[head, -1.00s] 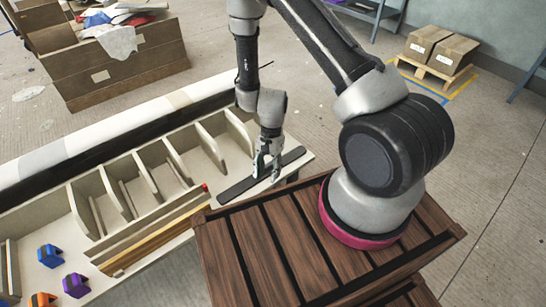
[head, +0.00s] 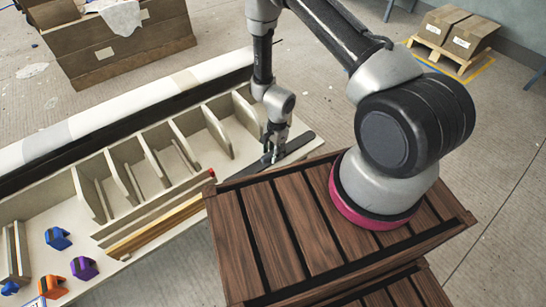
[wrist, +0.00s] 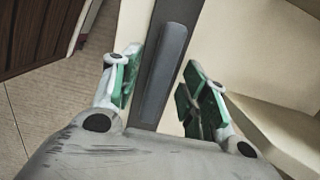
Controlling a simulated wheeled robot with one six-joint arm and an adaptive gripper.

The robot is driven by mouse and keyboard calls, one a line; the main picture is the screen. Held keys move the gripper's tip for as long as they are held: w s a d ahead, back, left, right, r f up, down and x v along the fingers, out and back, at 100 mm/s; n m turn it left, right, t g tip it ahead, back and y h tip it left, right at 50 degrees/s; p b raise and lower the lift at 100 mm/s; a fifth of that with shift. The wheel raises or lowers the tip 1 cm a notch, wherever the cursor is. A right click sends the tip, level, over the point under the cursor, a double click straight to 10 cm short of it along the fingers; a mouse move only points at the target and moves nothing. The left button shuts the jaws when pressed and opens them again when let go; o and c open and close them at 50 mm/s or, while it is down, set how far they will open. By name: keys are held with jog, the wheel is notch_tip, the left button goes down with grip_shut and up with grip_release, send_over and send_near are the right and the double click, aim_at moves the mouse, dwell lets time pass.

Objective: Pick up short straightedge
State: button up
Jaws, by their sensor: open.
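The short straightedge is a dark grey flat bar with a raised strip along its middle. It lies on the pale bench top near the right end, in the head view (head: 302,142) and running up through the middle of the wrist view (wrist: 166,62). My gripper (head: 272,158) is over it, pointing down. In the wrist view my gripper's green-padded fingers (wrist: 160,86) are apart, one on each side of the bar. The near part of the bar is hidden by the gripper body. I cannot tell whether the fingers touch the bench.
Upright pale dividers (head: 213,130) stand left of my gripper on the bench. Wooden strips (head: 155,228) lie along its front edge. Blue, purple and orange blocks (head: 84,268) sit at the left. A slatted brown wooden top (head: 270,230) is close in front.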

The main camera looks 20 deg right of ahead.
jog(key=shift+f, duration=0.1)
jog(key=shift+c, duration=0.4)
grip_shut()
